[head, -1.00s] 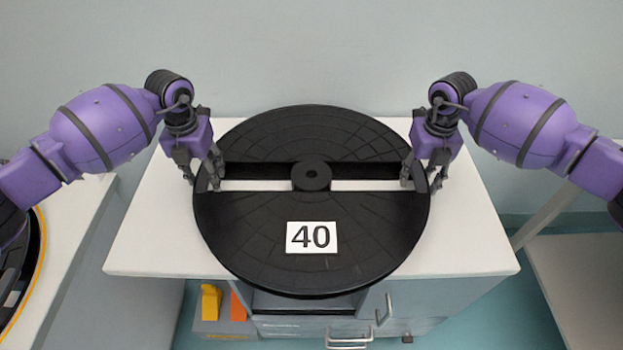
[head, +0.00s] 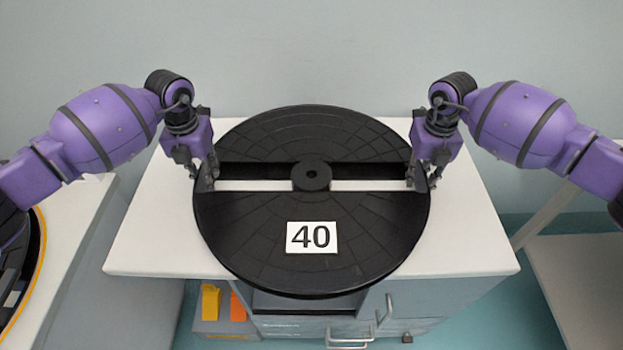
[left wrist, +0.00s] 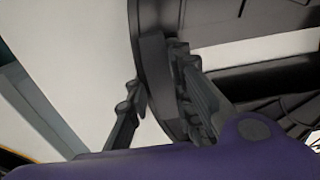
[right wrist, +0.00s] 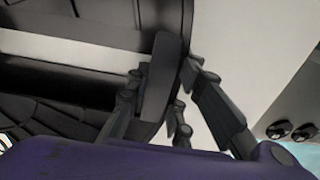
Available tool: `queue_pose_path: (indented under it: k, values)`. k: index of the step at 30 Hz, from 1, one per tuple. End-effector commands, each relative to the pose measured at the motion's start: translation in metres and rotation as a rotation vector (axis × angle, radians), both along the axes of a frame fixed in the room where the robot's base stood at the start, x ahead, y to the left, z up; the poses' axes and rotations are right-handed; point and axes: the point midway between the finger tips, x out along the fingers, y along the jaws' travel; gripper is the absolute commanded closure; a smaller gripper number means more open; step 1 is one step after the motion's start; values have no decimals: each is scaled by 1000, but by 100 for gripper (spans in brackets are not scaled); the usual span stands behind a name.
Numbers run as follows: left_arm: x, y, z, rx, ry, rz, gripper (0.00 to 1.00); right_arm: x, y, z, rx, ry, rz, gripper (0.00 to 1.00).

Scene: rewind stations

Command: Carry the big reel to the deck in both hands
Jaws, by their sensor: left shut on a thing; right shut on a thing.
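The big reel (head: 312,135) is a black disc with a slot across its middle, a round hub (head: 311,176) and a white label reading 40 (head: 312,237). It lies on the white table, its near edge reaching past the table's front. My left gripper (head: 206,183) is shut on the reel's left rim; that rim stands between its fingers in the left wrist view (left wrist: 155,75). My right gripper (head: 421,183) is shut on the right rim, which also shows between its fingers in the right wrist view (right wrist: 163,75). No deck can be made out for certain.
The white table (head: 150,240) has bare top on both sides of the reel. Below are a cabinet with handles (head: 348,335) and a bin with yellow and orange things (head: 211,302). Another surface with a black, yellow-edged disc (head: 38,262) is at left; a pale surface (head: 580,270) at right.

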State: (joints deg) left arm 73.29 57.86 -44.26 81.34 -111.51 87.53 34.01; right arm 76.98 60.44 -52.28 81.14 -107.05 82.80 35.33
Motion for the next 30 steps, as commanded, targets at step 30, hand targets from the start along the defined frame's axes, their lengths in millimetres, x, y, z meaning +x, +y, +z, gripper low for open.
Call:
queue_pose_path:
  k: [30]
  values:
    - [19, 1, 101, 1, -83, 1, 100, 19, -1, 101, 0, -83, -2, 100]
